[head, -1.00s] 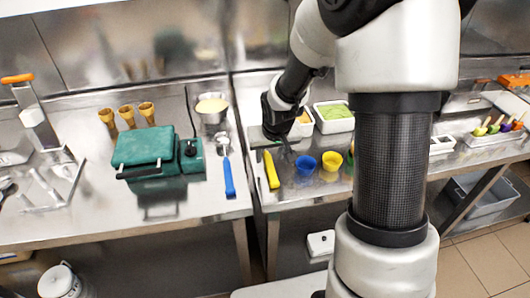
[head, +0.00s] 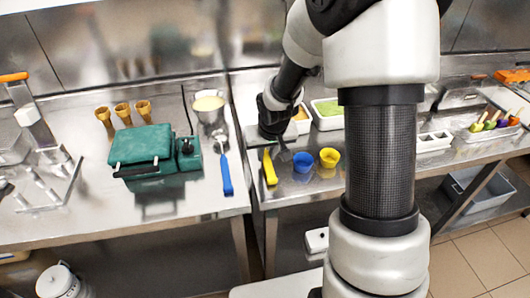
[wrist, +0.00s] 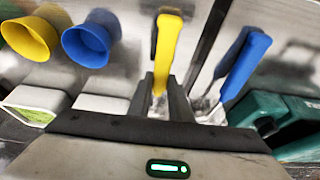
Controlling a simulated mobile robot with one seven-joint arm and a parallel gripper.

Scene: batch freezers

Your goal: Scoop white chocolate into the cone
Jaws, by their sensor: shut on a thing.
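My gripper (head: 274,138) is over the right counter, pointing down at the yellow-handled tool (head: 269,168). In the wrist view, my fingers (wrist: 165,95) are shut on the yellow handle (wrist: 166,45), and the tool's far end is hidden. Three brown cones stand at the back of the left counter: a left cone (head: 104,117), a middle cone (head: 122,112) and a right cone (head: 143,109). A steel pot (head: 209,116) with pale cream contents stands right of them. I cannot tell whether that is the white chocolate. A blue-handled scoop (head: 226,170) lies in front of the pot.
A green machine (head: 142,147) sits on the left counter. A blue cup (head: 303,162) and a yellow cup (head: 329,158) stand right of my gripper. Food tubs, including a green-filled tub (head: 328,112), line the back. A narrow gap separates the counters.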

